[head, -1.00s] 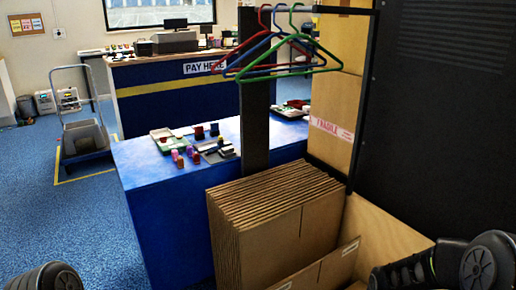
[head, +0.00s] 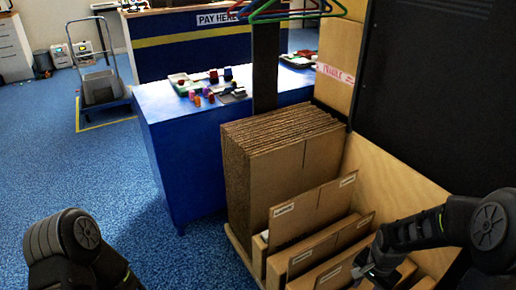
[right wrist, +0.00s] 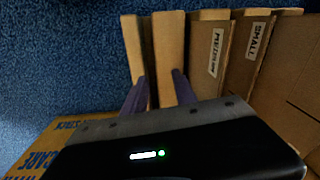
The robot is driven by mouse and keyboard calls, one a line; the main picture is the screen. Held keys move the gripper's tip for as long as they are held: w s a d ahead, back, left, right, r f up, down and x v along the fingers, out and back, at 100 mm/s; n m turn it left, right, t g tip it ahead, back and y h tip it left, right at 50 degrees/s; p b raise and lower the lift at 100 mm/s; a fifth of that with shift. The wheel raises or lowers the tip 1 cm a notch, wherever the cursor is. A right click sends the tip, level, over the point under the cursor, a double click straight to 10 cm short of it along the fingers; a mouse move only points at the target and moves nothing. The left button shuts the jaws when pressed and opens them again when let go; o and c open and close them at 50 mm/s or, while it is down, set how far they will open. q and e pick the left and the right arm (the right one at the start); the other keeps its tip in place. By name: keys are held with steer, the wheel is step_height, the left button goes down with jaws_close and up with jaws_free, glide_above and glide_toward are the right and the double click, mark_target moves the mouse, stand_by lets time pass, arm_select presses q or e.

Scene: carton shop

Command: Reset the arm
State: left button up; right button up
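My right gripper (head: 368,268) is low at the right of the head view, over the front of a wooden bin of flat cartons. In the right wrist view its two dark fingers (right wrist: 160,92) are spread apart above carton edges (right wrist: 168,50), with no object clearly gripped. My right arm (head: 440,228) comes in from the right. My left arm (head: 75,245) shows at the lower left; its gripper is out of the picture.
The wooden bin (head: 395,185) holds a thick cardboard stack (head: 265,180) and labelled dividers (head: 310,208). A blue table (head: 185,150) with small items stands behind it. A black panel (head: 440,90) rises at the right. Blue floor (head: 100,180) is clear at the left.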

steer(key=s+a+f+n+t+y, duration=0.1)
steer(key=a+f+n, duration=0.3)
steer(key=a, duration=0.3)
steer(key=a+f+n+t+y, duration=0.1)
steer(key=a+f+n, duration=0.25)
steer(key=a, duration=0.25)
steer(key=s+a+f+n+g+y, duration=0.1)
steer(key=s+a+f, duration=0.3)
steer(key=s+a, duration=0.3)
steer(key=s+a+f+n+g+y, duration=0.1)
steer(key=s+a+f, duration=0.25)
steer(key=s, duration=0.45)
step_height(320, 180, up, 20)
steer(key=p, duration=1.9)
steer(key=shift+s+a+f, duration=0.25)
steer(key=shift+a, duration=0.05)
steer(key=shift+m, duration=0.25)
